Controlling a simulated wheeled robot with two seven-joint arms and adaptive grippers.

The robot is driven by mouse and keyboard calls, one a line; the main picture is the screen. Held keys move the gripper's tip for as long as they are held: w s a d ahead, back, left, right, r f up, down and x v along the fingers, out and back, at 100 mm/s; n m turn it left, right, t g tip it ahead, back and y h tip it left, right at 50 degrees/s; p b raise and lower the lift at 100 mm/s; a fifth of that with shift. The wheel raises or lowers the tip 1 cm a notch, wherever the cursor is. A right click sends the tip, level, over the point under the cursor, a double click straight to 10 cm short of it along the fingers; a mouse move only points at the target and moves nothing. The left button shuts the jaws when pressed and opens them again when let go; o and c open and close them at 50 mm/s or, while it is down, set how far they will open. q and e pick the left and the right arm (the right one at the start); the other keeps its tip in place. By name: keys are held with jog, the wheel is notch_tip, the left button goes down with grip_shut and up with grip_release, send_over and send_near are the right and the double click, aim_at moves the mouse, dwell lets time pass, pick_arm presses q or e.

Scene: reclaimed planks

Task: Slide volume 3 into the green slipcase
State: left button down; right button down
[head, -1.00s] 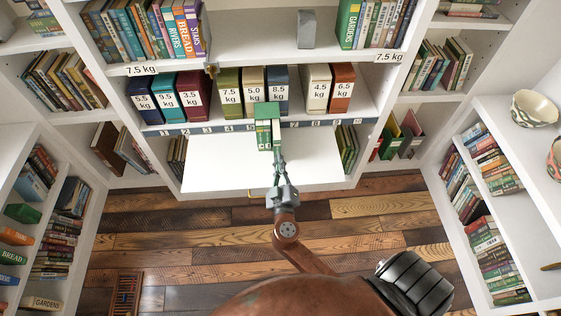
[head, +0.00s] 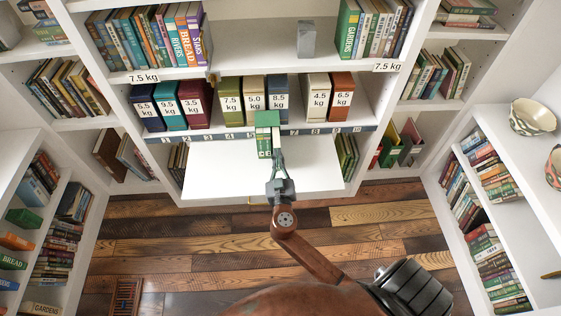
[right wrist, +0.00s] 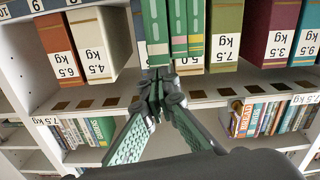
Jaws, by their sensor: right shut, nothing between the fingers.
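The green slipcase (head: 268,118) stands on the white pull-out board, just in front of the row of weighted boxes. Green volumes (head: 264,146) show in its open front, and their spines also show in the right wrist view (right wrist: 178,28). One green volume (right wrist: 155,25) stands apart from the other two, beside a narrow gap. I cannot read the numbers, so I cannot be sure which is volume 3. My right gripper (head: 276,154) is shut and empty, its tips at the front of that volume; it also shows in the right wrist view (right wrist: 160,76). Contact is unclear.
Boxes with kg labels, such as the olive 7.5 kg one (head: 230,99), line the shelf behind the slipcase. The white board (head: 215,175) is bare to both sides. Shelves of books stand left and right. A patterned bowl (head: 534,116) sits at far right.

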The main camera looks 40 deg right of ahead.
aim_at(277, 139)
jog(key=shift+w+d, duration=0.15)
